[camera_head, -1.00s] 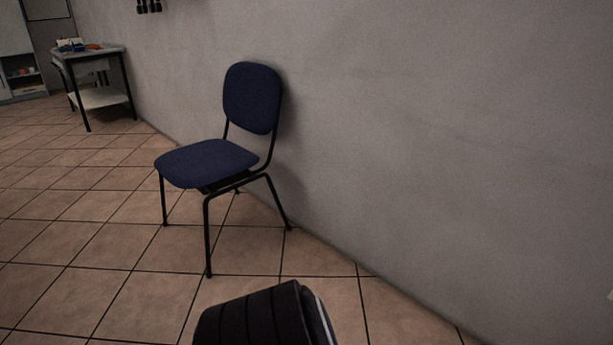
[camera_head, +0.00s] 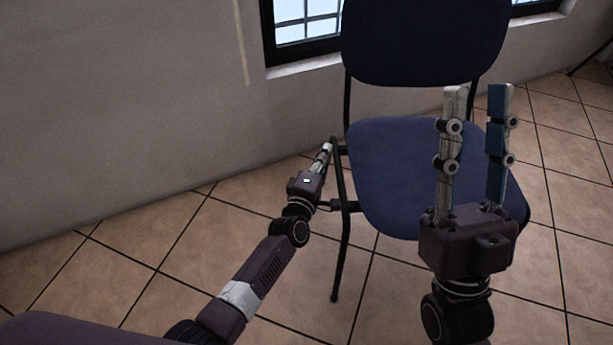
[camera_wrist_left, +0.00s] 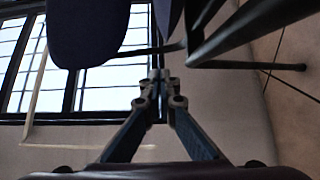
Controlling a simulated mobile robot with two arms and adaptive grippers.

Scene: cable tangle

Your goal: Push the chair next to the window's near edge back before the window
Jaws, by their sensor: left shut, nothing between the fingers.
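A chair (camera_head: 415,160) with a blue seat, blue backrest and black metal frame stands in front of the window (camera_head: 305,20) in the head view. Its backrest covers part of the window. My left gripper (camera_head: 328,148) is shut and empty, with its tips close beside the chair's left frame; I cannot tell whether they touch. The left wrist view shows the shut fingers (camera_wrist_left: 158,78) near the black frame tubes (camera_wrist_left: 235,35), with the window (camera_wrist_left: 100,85) behind. My right gripper (camera_head: 476,95) is open and empty, its fingers apart in front of the seat and backrest.
The grey wall (camera_head: 130,90) runs along the left and behind the chair. The tiled floor (camera_head: 180,255) is clear to the left of the chair and continues to its right. A thin dark leg-like object (camera_head: 590,60) shows at the far right.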

